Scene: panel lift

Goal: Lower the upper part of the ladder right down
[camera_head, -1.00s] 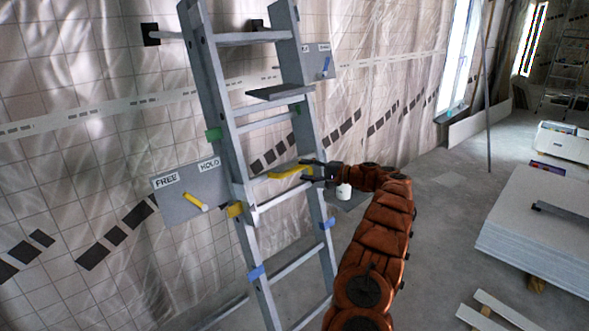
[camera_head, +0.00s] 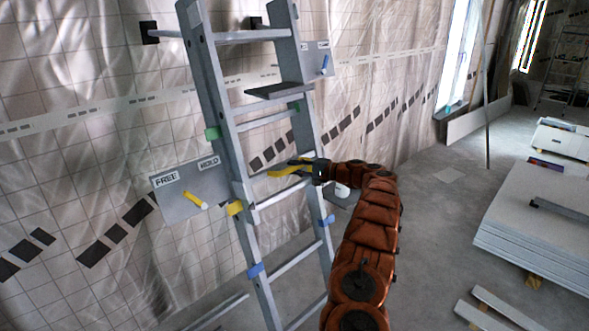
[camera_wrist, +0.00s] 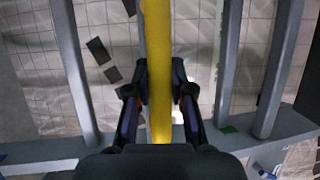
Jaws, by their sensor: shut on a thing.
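The ladder (camera_head: 217,98) stands upright before the sheeted wall, its upper part overlapping the lower part. A yellow rung (camera_head: 290,171) crosses it at mid height. My gripper (camera_head: 302,163) is at the right end of this rung and shut on it. In the wrist view the yellow bar (camera_wrist: 158,60) runs between the two fingers of my gripper (camera_wrist: 160,95). A grey plate marked FREE and HOLD (camera_head: 213,183) sits left of the ladder, with a yellow lever (camera_head: 195,200) on it. The lever slants down to the right from near the FREE label.
A second plate with a blue lever (camera_head: 325,65) is at the upper right of the ladder. A grey step (camera_head: 279,91) juts from the ladder. Stacked boards (camera_head: 540,215) lie at the right. The floor between is clear.

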